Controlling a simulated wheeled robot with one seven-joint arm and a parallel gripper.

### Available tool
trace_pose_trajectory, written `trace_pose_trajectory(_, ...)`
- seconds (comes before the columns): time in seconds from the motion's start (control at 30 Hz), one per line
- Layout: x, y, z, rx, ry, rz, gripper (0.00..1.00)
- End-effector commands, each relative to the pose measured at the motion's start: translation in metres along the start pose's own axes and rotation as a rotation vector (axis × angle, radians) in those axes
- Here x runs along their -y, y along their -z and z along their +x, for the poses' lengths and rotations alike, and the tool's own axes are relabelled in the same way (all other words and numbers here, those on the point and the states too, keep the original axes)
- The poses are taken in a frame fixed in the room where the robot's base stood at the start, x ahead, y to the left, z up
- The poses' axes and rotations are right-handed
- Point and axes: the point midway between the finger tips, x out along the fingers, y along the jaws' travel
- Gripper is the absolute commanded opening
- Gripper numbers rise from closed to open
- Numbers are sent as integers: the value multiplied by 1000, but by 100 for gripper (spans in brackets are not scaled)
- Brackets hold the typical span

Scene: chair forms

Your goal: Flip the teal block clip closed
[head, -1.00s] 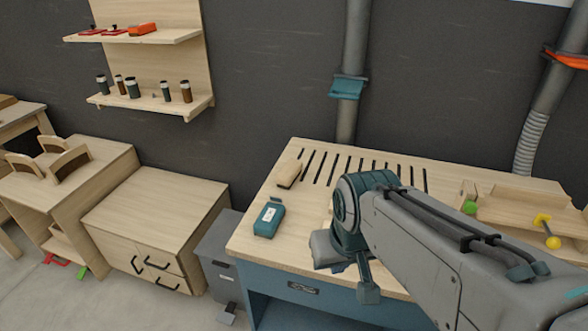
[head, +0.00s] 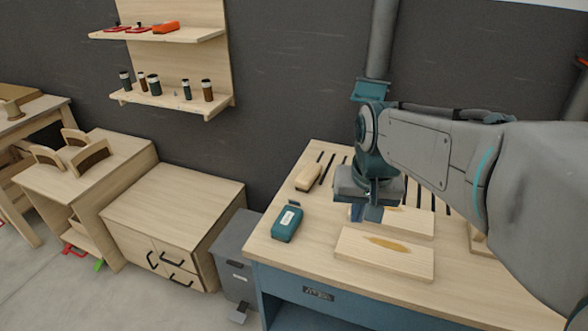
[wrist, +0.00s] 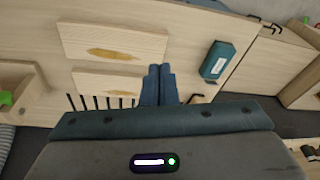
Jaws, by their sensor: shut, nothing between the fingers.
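A teal clip-like collar (head: 370,90) is around the grey vertical pipe behind the bench; my arm partly overlaps it. I cannot tell whether it is open or closed. A teal block-shaped case (head: 286,224) with a pale label lies on the bench's left part; it also shows in the wrist view (wrist: 217,62). I cannot tell which of the two is the block clip. My gripper (head: 366,215) points down above the bench, right of the case and below the collar. In the wrist view its blue fingers (wrist: 159,70) are together and empty.
Two wooden boards (head: 385,255) with brown marks lie on the bench under and in front of my gripper. A tan block (head: 309,177) lies near dark slots. A grey bin (head: 236,262) and a drawer cabinet (head: 172,215) stand left. Wall shelves (head: 172,98) hold jars.

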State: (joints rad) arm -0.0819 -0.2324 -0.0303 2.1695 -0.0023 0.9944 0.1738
Motion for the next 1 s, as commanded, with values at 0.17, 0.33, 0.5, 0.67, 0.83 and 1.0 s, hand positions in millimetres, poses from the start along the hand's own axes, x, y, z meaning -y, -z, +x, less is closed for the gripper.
trace_pose_trajectory(0.17, 28, 73, 4, 37, -9, 78, 0)
trace_pose_trajectory(0.33, 58, 134, 19, 64, -28, 155, 0)
trace_pose_trajectory(0.5, 91, 182, 43, 84, -54, 221, 0)
trace_pose_trajectory(0.67, 114, 210, 63, 92, -74, 265, 0)
trace_pose_trajectory(0.83, 126, 221, 74, 95, -85, 288, 0)
trace_pose_trajectory(1.0, 127, 223, 76, 95, -87, 291, 0)
